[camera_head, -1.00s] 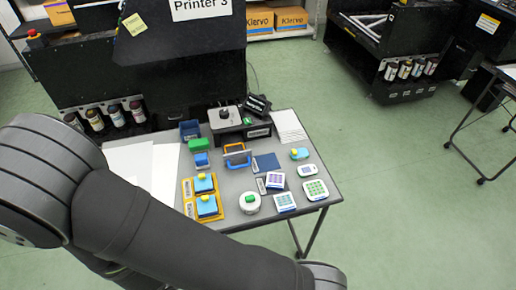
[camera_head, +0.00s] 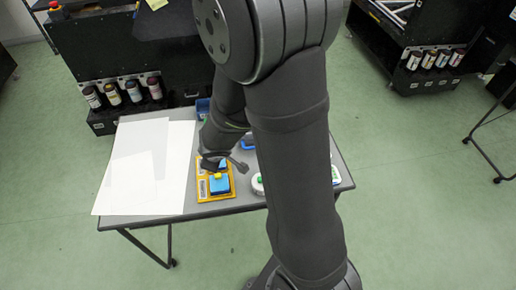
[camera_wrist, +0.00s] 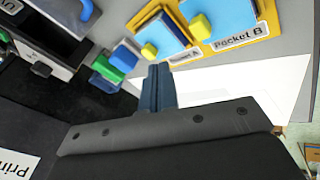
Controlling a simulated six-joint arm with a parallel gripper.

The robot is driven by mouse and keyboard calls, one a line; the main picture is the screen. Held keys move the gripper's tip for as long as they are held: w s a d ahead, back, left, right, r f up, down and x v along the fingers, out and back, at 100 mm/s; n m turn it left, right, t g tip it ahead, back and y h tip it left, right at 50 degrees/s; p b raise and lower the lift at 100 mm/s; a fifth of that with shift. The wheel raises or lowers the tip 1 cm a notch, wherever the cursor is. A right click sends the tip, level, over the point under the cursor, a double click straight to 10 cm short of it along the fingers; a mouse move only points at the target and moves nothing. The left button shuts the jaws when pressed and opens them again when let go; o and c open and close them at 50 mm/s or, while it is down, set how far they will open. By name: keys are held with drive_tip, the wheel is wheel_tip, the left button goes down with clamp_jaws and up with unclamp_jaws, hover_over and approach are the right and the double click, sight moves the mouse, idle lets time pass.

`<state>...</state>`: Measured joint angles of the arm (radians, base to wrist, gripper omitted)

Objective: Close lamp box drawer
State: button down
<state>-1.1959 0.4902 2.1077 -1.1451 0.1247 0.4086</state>
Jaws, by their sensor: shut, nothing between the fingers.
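In the wrist view, my gripper (camera_wrist: 156,75) has its dark blue fingers together, with nothing seen between them. A dark box with a pale front and a dark knob (camera_wrist: 41,69) shows at the upper left of the wrist view. I take it for the lamp box, and the gripper is apart from it. I cannot tell how far its drawer stands out. In the head view my arm hides this box, and the fingertips cannot be made out.
A yellow tray (camera_head: 203,193) with blue blocks lies below my wrist in the head view. Green (camera_wrist: 123,59) and blue blocks show beside my fingers in the wrist view. White sheets (camera_head: 150,165) cover the table's left side. Bottles (camera_head: 133,91) stand behind it.

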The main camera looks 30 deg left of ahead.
drive_tip(key=w+d+r+n+g+y, duration=0.1)
drive_tip(key=w+d+r+n+g, duration=0.1)
drive_tip(key=w+d, duration=0.45)
drive_tip(key=w+d+r+n+g+y, duration=0.1)
drive_tip(key=w+d+r+n, duration=0.15)
drive_tip(key=d, duration=0.65)
drive_tip(key=x, duration=1)
drive_tip(key=shift+w+d+f, duration=0.1)
drive_tip(key=shift+w, duration=0.2)
drive_tip(key=shift+w+a+f, duration=0.25)
drive_tip(key=shift+w+a, duration=0.6)
drive_tip(key=shift+w, duration=0.05)
drive_tip(key=shift+w+a+f, duration=0.15)
drive_tip(key=shift+w+a, duration=0.35)
drive_tip(key=shift+a, duration=0.05)
drive_tip(key=w+a, duration=0.6)
drive_tip(key=shift+w+a, duration=0.7)
